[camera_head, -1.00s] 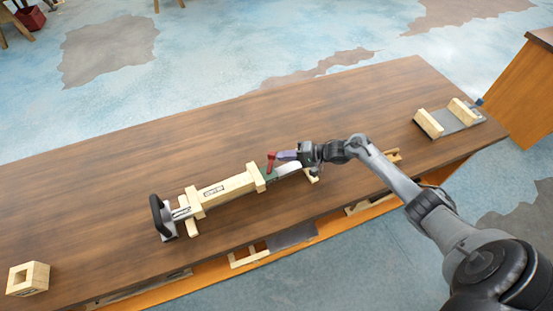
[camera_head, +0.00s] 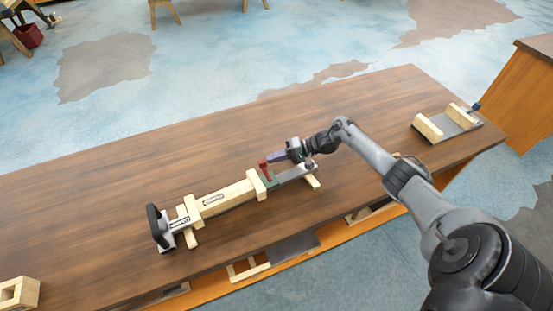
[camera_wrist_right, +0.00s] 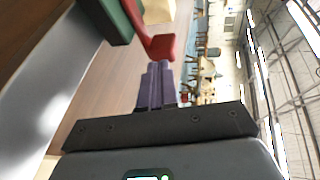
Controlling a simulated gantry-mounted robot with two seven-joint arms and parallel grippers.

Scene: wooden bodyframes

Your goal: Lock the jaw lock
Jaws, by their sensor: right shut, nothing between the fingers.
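The red lever of the jaw lock (camera_head: 264,170) stands up from the green block (camera_head: 270,182) near the right end of the long wooden assembly. My right gripper (camera_head: 272,157) is shut and empty, its purple fingers pointing left just behind and beside the lever's upper part. In the right wrist view the closed fingers (camera_wrist_right: 158,66) end close below the red lever (camera_wrist_right: 160,45), with the green block (camera_wrist_right: 121,22) to its left. I cannot tell whether the fingertips touch the lever. My left gripper is not in view.
The wooden beam (camera_head: 225,199) runs left to a grey end piece with a black handle (camera_head: 155,224). A grey plate with two wooden blocks (camera_head: 447,122) lies at the table's right end. The table (camera_head: 130,180) is clear behind the assembly.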

